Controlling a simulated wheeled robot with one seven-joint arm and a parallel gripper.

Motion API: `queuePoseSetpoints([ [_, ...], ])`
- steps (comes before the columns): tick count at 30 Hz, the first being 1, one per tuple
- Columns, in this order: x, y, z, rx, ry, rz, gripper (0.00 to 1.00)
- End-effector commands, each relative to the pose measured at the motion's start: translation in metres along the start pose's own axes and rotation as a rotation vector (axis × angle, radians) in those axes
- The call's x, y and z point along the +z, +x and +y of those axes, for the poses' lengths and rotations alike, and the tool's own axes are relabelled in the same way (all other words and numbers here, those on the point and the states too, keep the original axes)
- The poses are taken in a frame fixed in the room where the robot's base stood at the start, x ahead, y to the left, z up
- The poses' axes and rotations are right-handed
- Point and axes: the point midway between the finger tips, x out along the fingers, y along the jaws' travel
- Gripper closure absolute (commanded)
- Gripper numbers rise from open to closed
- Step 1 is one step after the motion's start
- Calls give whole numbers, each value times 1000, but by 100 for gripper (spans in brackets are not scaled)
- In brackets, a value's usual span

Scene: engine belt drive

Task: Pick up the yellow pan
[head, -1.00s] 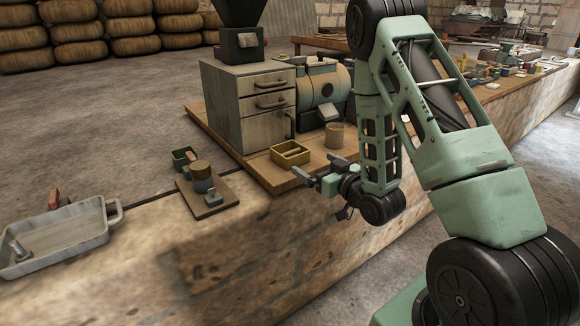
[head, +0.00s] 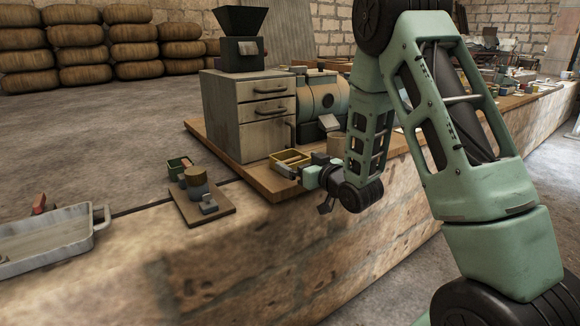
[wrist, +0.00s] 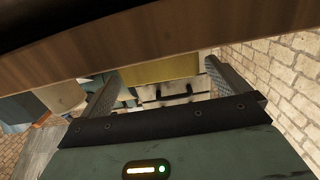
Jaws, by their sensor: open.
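The yellow pan (head: 290,155) is a small open rectangular tray near the front edge of the wooden board, in front of the grey drawer cabinet. In the head view my gripper (head: 301,166) is at the pan's near right side, and its fingers partly cover that side. In the wrist view the pan's yellow wall (wrist: 160,70) shows beyond and between the two fingers of my gripper (wrist: 163,86), which are spread with nothing between them. I cannot tell whether a finger touches the pan.
The drawer cabinet (head: 248,115) and a rounded machine (head: 322,96) stand behind the pan. The wooden board's edge (wrist: 160,38) crosses the wrist view close by. A small board with a can (head: 196,183) and a grey tray (head: 50,243) lie to the left on the stone wall.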

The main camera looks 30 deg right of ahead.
Motion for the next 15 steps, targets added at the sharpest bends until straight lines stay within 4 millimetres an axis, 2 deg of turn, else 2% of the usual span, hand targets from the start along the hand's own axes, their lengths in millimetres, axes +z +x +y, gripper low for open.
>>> queuePoseSetpoints([
  [9, 2, 42, -2, -2, -2, 1, 0],
  [15, 1, 51, -1, 0, 0, -1, 0],
])
